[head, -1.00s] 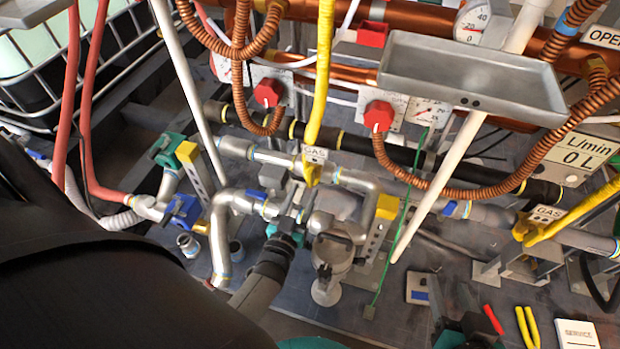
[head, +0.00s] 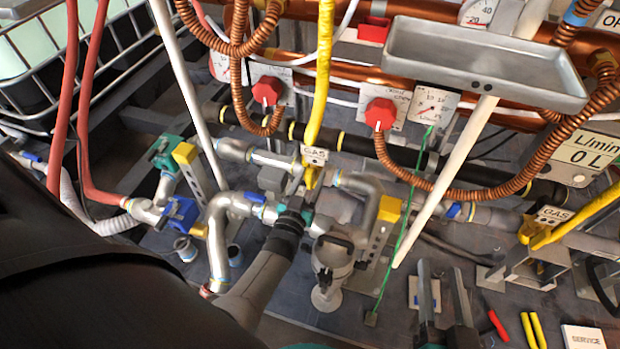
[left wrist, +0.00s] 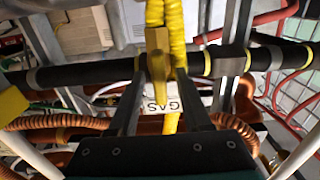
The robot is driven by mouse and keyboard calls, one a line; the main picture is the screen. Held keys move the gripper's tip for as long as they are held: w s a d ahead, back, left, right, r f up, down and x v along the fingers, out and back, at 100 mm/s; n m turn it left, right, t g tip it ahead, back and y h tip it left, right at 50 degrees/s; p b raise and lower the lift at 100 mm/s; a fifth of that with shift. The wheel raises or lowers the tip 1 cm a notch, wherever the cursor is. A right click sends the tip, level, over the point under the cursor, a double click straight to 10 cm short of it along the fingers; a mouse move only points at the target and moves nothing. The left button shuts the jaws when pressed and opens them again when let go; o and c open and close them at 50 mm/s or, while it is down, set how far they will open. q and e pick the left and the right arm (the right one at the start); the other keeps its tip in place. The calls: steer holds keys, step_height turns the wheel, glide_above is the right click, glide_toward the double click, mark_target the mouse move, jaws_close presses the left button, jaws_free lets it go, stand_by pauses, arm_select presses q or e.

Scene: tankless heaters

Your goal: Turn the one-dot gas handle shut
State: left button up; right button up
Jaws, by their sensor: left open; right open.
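A yellow gas handle (head: 312,177) sits below a GAS tag (head: 315,156) at the middle of the head view. In the left wrist view the yellow handle (left wrist: 158,65) stands upright, with a GAS tag (left wrist: 161,107) below it. My left gripper (head: 303,191) is open at this handle; in the wrist view its fingers (left wrist: 160,78) lie on either side of it. I cannot tell whether they touch it. A second yellow handle (head: 541,238) with a GAS tag (head: 551,215) is at the right. No dots are readable. My right gripper (head: 442,272) is open and empty.
A grey metal tray (head: 484,62) overhangs the upper right. Red knobs (head: 380,113) and coiled copper hoses (head: 440,190) run behind the handle. A grey filter canister (head: 331,262) stands close to my left gripper. Red and yellow pliers (head: 532,330) lie at lower right.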

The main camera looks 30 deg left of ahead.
arm_select(q)
jaws_close()
stand_by(0.3)
